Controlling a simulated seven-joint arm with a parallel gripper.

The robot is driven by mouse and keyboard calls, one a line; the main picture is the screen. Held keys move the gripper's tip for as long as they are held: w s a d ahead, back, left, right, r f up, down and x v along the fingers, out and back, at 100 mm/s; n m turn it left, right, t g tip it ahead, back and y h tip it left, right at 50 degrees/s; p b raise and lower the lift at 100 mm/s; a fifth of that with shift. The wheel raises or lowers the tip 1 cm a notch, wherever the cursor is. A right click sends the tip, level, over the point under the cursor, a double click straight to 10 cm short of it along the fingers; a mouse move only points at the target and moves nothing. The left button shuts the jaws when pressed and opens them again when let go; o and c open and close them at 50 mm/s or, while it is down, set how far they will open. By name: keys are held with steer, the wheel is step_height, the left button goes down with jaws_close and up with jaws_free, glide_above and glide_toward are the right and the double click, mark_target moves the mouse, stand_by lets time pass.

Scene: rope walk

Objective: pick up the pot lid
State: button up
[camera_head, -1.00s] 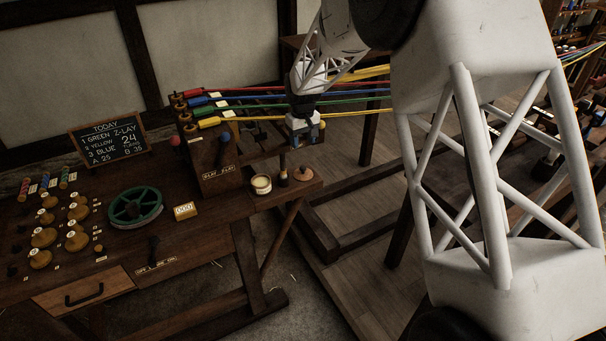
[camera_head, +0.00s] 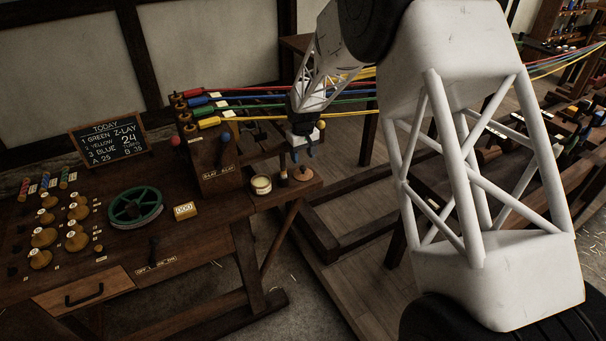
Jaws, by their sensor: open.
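The pot lid (camera_head: 302,174), a round brown wooden disc with a small knob, lies at the right end of the bench (camera_head: 205,214). A small cream pot (camera_head: 261,185) stands just to its left, its top uncovered. My gripper (camera_head: 302,153) hangs above the lid, fingers pointing down and apart, with nothing between them. A small gap seems to separate the fingertips from the knob; the exact height is hard to tell.
A dark upright peg (camera_head: 283,174) stands between pot and lid. A wooden block with levers (camera_head: 220,172) stands to the left. Coloured ropes (camera_head: 265,117) run behind my gripper. A green wheel (camera_head: 135,207) and a number box (camera_head: 185,211) lie further left.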

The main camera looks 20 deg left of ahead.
mark_target(303, 167)
steer(key=shift+f, duration=2.55)
steer(key=c, duration=1)
